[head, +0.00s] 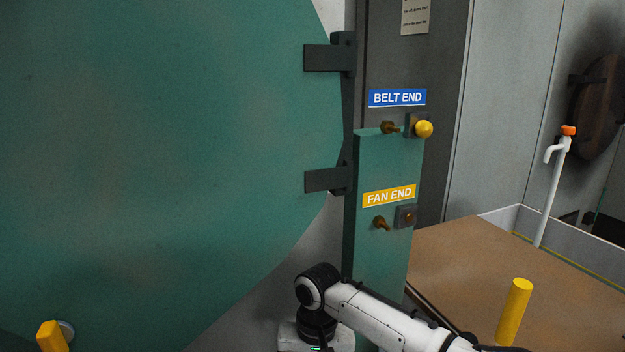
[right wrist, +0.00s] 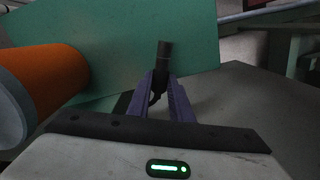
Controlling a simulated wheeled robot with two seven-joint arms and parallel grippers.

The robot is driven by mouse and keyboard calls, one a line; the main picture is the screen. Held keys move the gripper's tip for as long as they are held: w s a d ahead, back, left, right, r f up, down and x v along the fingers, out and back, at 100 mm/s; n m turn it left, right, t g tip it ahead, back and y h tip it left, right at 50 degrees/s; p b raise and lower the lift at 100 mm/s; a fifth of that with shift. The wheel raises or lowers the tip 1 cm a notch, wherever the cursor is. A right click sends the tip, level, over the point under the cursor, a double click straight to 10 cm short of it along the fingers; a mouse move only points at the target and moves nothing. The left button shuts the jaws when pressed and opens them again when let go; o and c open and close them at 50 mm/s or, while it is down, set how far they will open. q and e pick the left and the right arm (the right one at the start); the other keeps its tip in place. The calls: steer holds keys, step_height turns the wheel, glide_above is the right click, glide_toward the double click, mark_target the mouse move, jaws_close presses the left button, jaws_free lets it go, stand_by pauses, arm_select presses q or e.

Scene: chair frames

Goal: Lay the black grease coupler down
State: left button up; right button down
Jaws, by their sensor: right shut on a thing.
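The black grease coupler (right wrist: 164,50) shows in the right wrist view as a short dark cylinder standing up between the purple fingers of my right gripper (right wrist: 160,78). The fingers are shut on its lower part, and its upper end sticks out beyond them. A thin dark curved piece shows between the fingers, partly hidden. In the head view my right arm comes in from the right and bends down at the bottom edge in front of the green post. The fingers and coupler are out of that picture. My left gripper is in neither view.
A brown surface (head: 450,270) at right holds a yellow cylinder (head: 514,312). An orange cylinder (right wrist: 50,75) is left of my right gripper.

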steer(key=shift+f, duration=0.65)
steer(key=c, duration=1.5)
jaws_free()
steer(key=r, duration=0.3)
steer(key=r+p, duration=0.1)
steer(key=r, duration=0.3)
steer(key=r+p, duration=0.1)
steer(key=r, duration=0.2)
steer(key=shift+w+d+r, duration=0.15)
steer(key=shift+w+d, duration=0.05)
steer(key=shift+w, duration=0.1)
